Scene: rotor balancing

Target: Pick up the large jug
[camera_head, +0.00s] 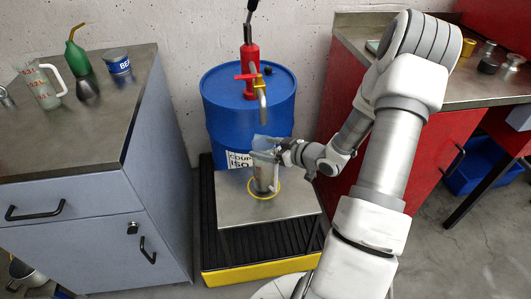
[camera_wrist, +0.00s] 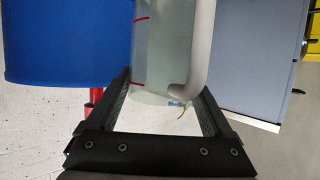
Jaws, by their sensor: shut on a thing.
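My gripper (camera_head: 283,153) is at the small steel stand in front of the blue drum. It is shut on a jug, which I take to be the large jug (camera_head: 264,172). The jug stands upright at the yellow ring on the stand, below the pump spout; whether its base touches the stand is unclear. In the wrist view the large jug (camera_wrist: 160,50) is translucent, with red marks and a pale grey handle. My fingers (camera_wrist: 163,115) lie on both sides of its lower end in the picture. Much of the jug is cut off there.
Another translucent jug with red marks (camera_head: 42,87) stands on the left bench (camera_head: 75,140), near a green oil can (camera_head: 77,57) and a blue tin (camera_head: 117,62). The blue drum (camera_head: 220,90) with its red pump (camera_head: 250,60) is close behind. A red cabinet (camera_head: 420,150) stands right.

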